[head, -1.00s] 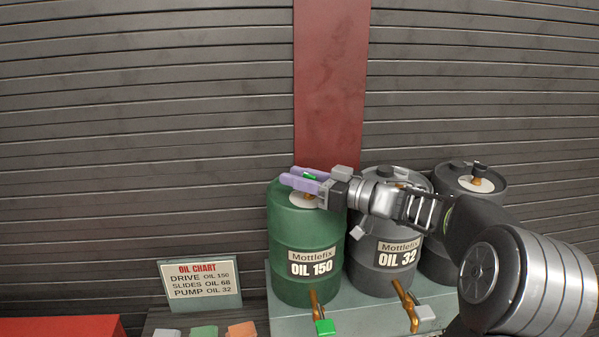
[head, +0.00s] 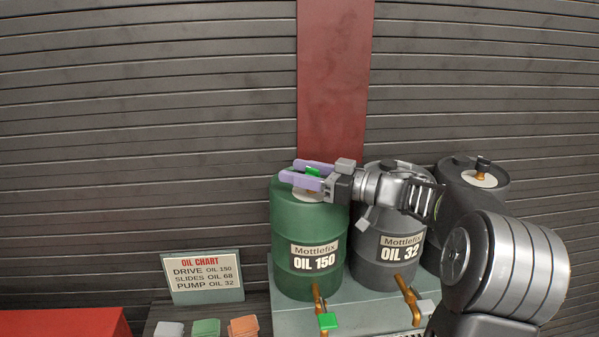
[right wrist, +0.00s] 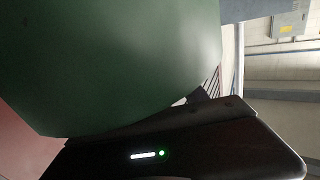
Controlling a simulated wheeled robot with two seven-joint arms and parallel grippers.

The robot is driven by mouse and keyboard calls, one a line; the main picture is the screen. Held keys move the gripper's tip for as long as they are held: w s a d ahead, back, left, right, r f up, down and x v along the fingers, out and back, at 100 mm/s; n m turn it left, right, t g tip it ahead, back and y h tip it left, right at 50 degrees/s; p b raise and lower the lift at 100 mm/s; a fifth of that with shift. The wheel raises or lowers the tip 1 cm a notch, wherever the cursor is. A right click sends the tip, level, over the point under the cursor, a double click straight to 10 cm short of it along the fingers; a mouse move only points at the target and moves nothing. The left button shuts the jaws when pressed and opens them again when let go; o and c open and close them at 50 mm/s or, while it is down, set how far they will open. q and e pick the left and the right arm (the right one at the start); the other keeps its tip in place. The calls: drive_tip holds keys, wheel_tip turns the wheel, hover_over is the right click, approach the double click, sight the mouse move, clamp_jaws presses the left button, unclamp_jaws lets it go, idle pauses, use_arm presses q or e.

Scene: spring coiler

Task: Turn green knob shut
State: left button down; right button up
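A green knob (head: 313,172) sits on top of the green OIL 150 drum (head: 290,240) in the head view. My right gripper (head: 307,174) reaches over the drum's lid from the right. Its two purple fingers lie on either side of the knob with a visible gap, so it looks open around it. I cannot tell whether either finger touches the knob. A tap with a green handle (head: 327,320) is at the drum's lower front. My left gripper is not in view.
A grey OIL 32 drum (head: 375,265) stands close on the right under my right arm, with another dark drum (head: 463,190) beyond. An oil chart sign (head: 202,275) and several coloured blocks (head: 206,328) are at lower left. The slatted wall is close behind.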

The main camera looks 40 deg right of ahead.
sight(319, 176)
drive_tip(key=shift+s+d, duration=0.1)
drive_tip(key=b+v, duration=0.2)
drive_tip(key=v, duration=0.4)
drive_tip(key=shift+s+d+f, duration=0.1)
drive_tip(key=shift+s+d, duration=0.15)
drive_tip(key=shift+s, duration=0.05)
drive_tip(key=shift+s+d, duration=0.15)
drive_tip(key=shift+s, duration=0.25)
